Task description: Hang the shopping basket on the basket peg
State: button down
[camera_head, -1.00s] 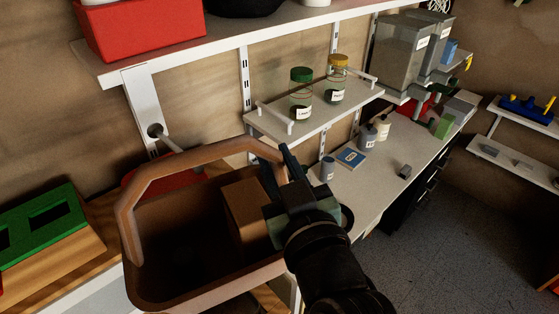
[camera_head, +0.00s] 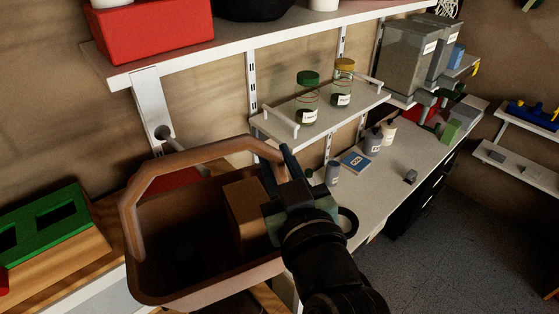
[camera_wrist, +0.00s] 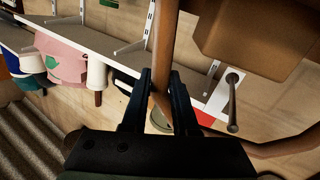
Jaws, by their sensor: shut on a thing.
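The brown shopping basket (camera_head: 205,292) hangs in the air at the lower middle of the head view, and its mouth shows a brown box (camera_head: 246,212) inside. My gripper (camera_head: 276,165) is shut on the right part of the basket's arched handle (camera_head: 200,158). In the wrist view the handle (camera_wrist: 164,40) passes between my fingers (camera_wrist: 161,78). The basket peg (camera_head: 180,145) sticks out from a white upright plate on the wall, behind the handle's arch. In the wrist view the peg (camera_wrist: 233,105) stands to the right of the handle, apart from it. The basket's underside is hidden.
A shelf with two jars (camera_head: 307,95) is right of the peg. The upper shelf holds a red box (camera_head: 150,40). A green block (camera_head: 40,222) lies on wood at left. The workbench (camera_head: 375,195) carries small containers. Open floor (camera_head: 440,250) is at right.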

jog(key=shift+w+a+r, duration=0.1)
jog(key=shift+w+a, duration=0.75)
jog(key=shift+w, duration=0.25)
dwell(0.6)
jog(key=shift+w+a+f+b, duration=0.4)
jog(key=shift+w+f+b, duration=0.1)
jog(key=shift+w+f, duration=0.1)
dwell(0.9)
jog(key=shift+f, duration=0.15)
dwell(0.6)
